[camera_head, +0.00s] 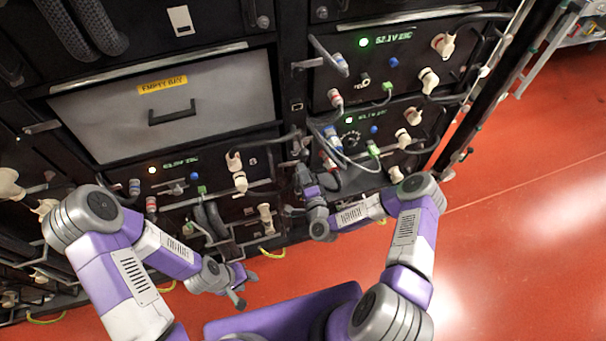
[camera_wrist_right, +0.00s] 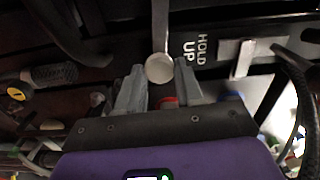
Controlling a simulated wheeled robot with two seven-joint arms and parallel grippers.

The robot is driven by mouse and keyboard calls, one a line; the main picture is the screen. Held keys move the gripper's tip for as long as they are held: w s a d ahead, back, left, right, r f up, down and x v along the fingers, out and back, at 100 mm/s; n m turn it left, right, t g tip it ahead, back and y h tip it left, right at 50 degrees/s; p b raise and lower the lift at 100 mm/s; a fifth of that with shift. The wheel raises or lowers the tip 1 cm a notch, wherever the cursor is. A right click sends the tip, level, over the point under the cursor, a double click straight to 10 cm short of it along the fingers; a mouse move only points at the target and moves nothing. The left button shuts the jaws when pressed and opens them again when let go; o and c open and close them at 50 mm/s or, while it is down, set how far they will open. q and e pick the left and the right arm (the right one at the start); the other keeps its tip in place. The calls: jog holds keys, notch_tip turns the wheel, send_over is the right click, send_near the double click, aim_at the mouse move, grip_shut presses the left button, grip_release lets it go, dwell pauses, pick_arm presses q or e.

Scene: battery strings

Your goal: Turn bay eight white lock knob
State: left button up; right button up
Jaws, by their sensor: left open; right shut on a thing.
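The lower left bay front, with a small "8" on it, carries a white knob (camera_head: 240,181) below that mark and another white handle (camera_head: 265,214) lower right. My right gripper (camera_head: 304,166) is at the rack, right of this bay and apart from both. In the right wrist view its fingers (camera_wrist_right: 160,88) are shut on a pale round-ended lever (camera_wrist_right: 159,68) with a grey metal shank. In the head view the lever is hard to make out behind the gripper. My left gripper (camera_head: 244,286) is open and empty, in front of the rack near the floor.
An empty bay cover (camera_head: 220,95) with a yellow label sits above. Right-hand bays (camera_head: 410,60) carry cables and white knobs. "HOLD UP" lettering (camera_wrist_right: 194,50) and a metal latch (camera_wrist_right: 240,57) are beside the held lever. Red floor (camera_head: 530,190) is free at right.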

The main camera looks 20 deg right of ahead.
jog(key=shift+n, duration=0.7)
jog(key=o, duration=1)
jog(key=s+p, duration=0.1)
jog(key=s, duration=0.6)
jog(key=shift+s+d, duration=0.15)
jog(key=shift+s, duration=0.15)
